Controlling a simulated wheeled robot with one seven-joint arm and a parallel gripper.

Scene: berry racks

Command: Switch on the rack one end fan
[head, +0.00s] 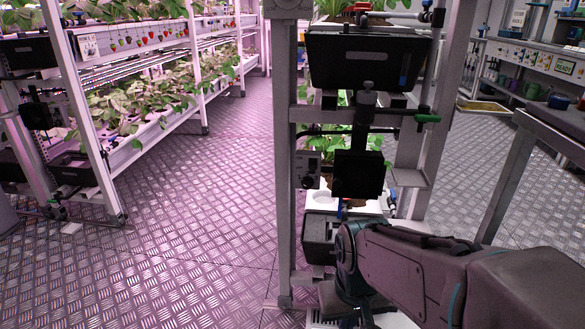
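The end of a grey metal rack stands in front of me. A large black box (366,60) is fixed high on it, and a smaller black square unit (357,174) sits lower on the frame. A small grey control box (307,165) with dark knobs is on the left post. I cannot tell for sure which of these is the end fan or its switch, nor whether any fan is running. My dark arm reaches in from the lower right, with a joint in front of the rack's foot. I cannot make out my gripper's fingers.
A second planted rack (150,130) with its own end units stands at the left. The diamond-plate aisle (200,215) between the racks is clear. A grey bench (545,125) is close on the right, and a shelf with mugs stands behind it.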

